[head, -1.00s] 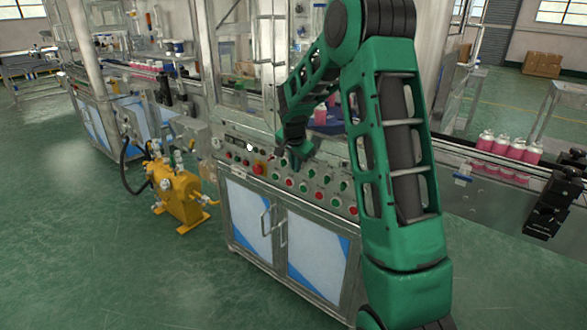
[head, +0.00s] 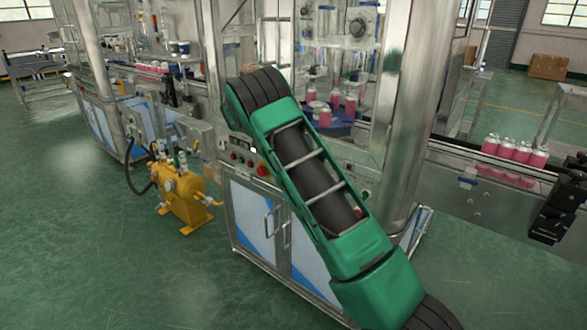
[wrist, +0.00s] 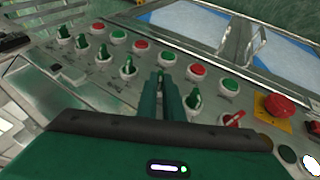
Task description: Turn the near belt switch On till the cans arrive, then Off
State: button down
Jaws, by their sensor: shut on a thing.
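The control panel (wrist: 115,80) has a row of green-handled switches (wrist: 128,67) with red and green buttons beside them. In the wrist view my gripper (wrist: 162,80) is shut on one switch in this row; the fingers mostly hide its knob, so I cannot tell which way it is turned. The labels are too small to read. In the head view my arm hides my gripper and much of the panel (head: 236,158). Pink cans with white tops (head: 513,150) stand in a group on the belt (head: 490,175) at the right. More pink cans (head: 335,98) stand inside the glazed machine.
A red emergency button (wrist: 278,104) on a yellow plate and a red-handled switch (wrist: 233,118) lie to the right of my fingers. A metal post (head: 395,110) rises close to my arm. A yellow pump unit (head: 185,200) stands on the floor at left.

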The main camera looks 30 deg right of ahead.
jog(key=shift+w+d+g+h, duration=0.2)
jog(key=shift+g+h, duration=0.1)
jog(key=shift+g, duration=0.2)
jog(key=c, duration=1.9)
grip_release()
jog(key=shift+a, duration=0.1)
jog(key=v, duration=1)
jog(key=shift+r, duration=0.3)
jog(key=shift+w+a, duration=0.1)
